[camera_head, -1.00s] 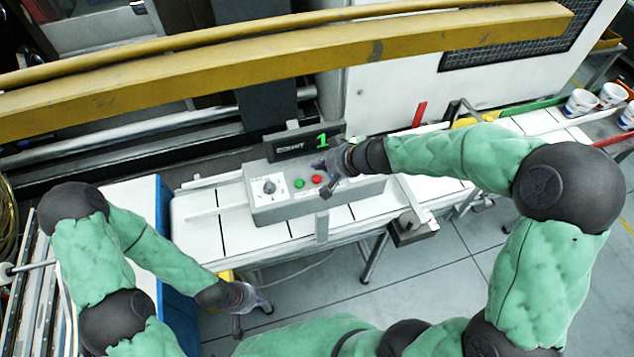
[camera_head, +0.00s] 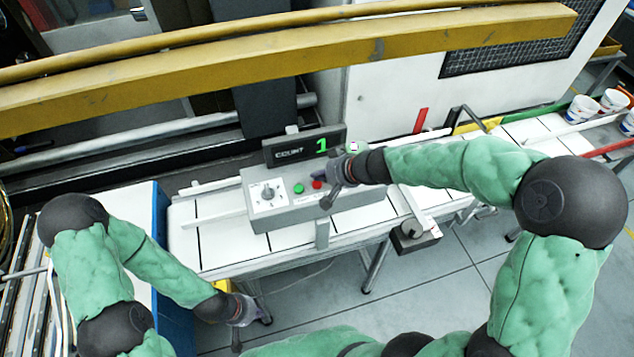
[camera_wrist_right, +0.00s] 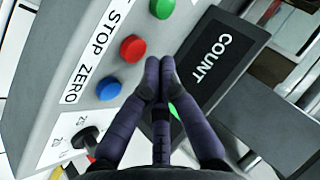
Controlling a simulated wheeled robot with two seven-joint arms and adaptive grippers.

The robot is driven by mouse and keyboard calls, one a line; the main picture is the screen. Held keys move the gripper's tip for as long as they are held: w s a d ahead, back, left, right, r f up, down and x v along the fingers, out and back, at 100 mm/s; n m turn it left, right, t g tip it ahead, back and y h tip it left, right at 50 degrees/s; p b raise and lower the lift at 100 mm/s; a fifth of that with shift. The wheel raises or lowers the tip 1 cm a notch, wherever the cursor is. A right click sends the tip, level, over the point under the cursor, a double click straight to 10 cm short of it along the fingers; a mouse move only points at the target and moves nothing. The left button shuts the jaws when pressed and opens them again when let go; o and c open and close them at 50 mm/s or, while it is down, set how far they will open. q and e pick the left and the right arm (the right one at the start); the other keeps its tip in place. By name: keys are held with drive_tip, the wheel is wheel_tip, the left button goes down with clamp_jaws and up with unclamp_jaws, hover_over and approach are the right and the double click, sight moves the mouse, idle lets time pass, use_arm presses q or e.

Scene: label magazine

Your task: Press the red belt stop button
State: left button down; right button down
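The red button (camera_head: 317,184) sits on the sloped top of a grey control box (camera_head: 290,211), to the right of a green button (camera_head: 299,188). In the right wrist view the red button (camera_wrist_right: 133,48) stands between a green button (camera_wrist_right: 162,8) and a blue one (camera_wrist_right: 108,88). My right gripper (camera_head: 334,176) is over the right end of the box. Its fingertips (camera_wrist_right: 157,76) are together, empty, and appear just beside the red button; contact cannot be told. My left gripper (camera_head: 246,311) hangs low left, away from the box; its finger opening is unclear.
A counter display (camera_head: 304,146) reading 1 stands behind the buttons. The white conveyor (camera_head: 218,236) runs under the box. White cups (camera_head: 582,108) stand at the far right. A yellow beam (camera_head: 200,82) crosses above.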

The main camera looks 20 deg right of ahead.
sight(320, 184)
drive_tip(key=shift+f, duration=0.1)
idle(0.7)
drive_tip(key=shift+f+b, duration=0.35)
drive_tip(key=shift+b, duration=0.3)
drive_tip(key=shift+f+b, duration=0.5)
drive_tip(key=shift+b, duration=0.1)
idle(0.7)
drive_tip(key=shift+r, duration=0.2)
drive_tip(key=shift+r+p, duration=0.7)
drive_tip(key=shift+r, duration=0.1)
drive_tip(key=shift+r+p, duration=2.05)
drive_tip(key=shift+r, duration=0.45)
drive_tip(key=shift+s+f, duration=0.1)
